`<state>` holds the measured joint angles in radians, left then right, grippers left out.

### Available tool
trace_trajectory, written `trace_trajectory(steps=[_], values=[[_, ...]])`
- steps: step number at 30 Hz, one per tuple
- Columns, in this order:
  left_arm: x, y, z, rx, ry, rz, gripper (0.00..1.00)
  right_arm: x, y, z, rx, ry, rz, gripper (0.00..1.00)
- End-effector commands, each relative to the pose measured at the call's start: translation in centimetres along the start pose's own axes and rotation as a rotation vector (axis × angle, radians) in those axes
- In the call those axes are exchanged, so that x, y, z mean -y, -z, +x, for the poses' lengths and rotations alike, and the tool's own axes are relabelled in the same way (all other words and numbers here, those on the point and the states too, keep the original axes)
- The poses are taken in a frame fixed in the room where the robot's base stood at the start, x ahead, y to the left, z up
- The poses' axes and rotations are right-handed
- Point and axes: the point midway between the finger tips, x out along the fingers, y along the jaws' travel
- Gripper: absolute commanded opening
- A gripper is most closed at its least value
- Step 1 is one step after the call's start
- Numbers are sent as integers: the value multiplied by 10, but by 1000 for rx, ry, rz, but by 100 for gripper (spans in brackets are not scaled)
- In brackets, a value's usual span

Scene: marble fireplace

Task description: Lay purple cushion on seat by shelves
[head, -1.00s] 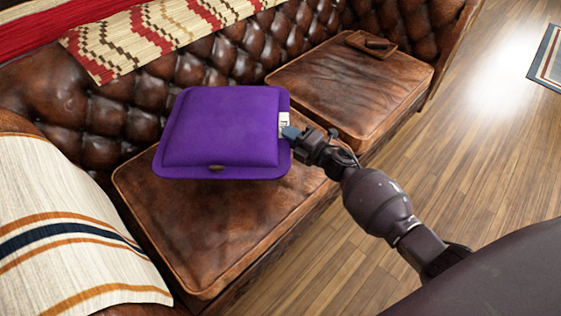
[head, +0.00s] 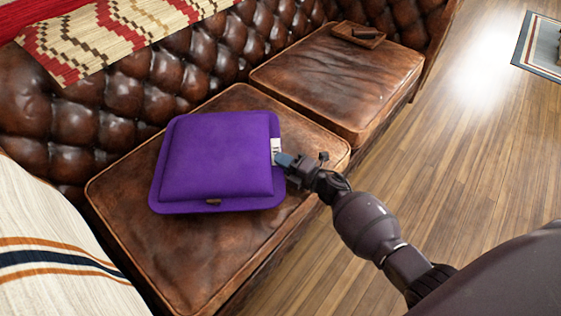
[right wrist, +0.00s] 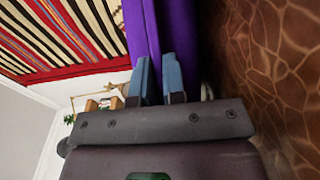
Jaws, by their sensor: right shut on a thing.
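The purple cushion (head: 218,158) is square and lies roughly flat over the near brown leather seat (head: 165,255) of the sofa. Whether it rests on the leather or hangs just above it is hard to tell. My right gripper (head: 284,158) is shut on the cushion's right edge, beside a white label (head: 276,150). In the right wrist view, the blue fingertips (right wrist: 159,78) pinch the purple cushion (right wrist: 147,35) between them. My left gripper is not in view. No shelves can be made out for certain.
The farther leather seat (head: 340,75) holds a small brown tray (head: 358,34) with a dark item. A tufted backrest (head: 190,75) runs behind the seats. A striped throw (head: 55,250) covers the left armrest. Wooden floor (head: 440,170) is open at the right.

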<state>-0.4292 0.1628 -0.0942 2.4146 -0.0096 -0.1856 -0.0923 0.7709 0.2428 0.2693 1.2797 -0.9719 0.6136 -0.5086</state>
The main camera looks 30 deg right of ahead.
Motion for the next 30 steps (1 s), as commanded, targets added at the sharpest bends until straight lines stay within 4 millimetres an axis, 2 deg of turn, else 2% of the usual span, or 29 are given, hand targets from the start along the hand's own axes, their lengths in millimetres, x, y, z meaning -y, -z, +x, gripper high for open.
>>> trace_trajectory(steps=[6, 12, 13, 17, 25, 29, 30], values=[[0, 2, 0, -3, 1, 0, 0, -4, -1, 2, 0, -7, -1, 0], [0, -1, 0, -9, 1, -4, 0, 2, 0, 1, 0, -4, 0, 0], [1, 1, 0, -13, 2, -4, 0, 2, -1, 1, 0, -1, -1, 15], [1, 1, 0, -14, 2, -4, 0, 1, -1, 1, 0, -2, -2, 35], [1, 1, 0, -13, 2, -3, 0, 1, -1, 1, 1, -2, -1, 36], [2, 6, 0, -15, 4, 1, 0, -6, -1, 2, 1, -5, -3, 36], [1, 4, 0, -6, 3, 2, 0, -4, -1, -4, 1, -2, -2, 36]])
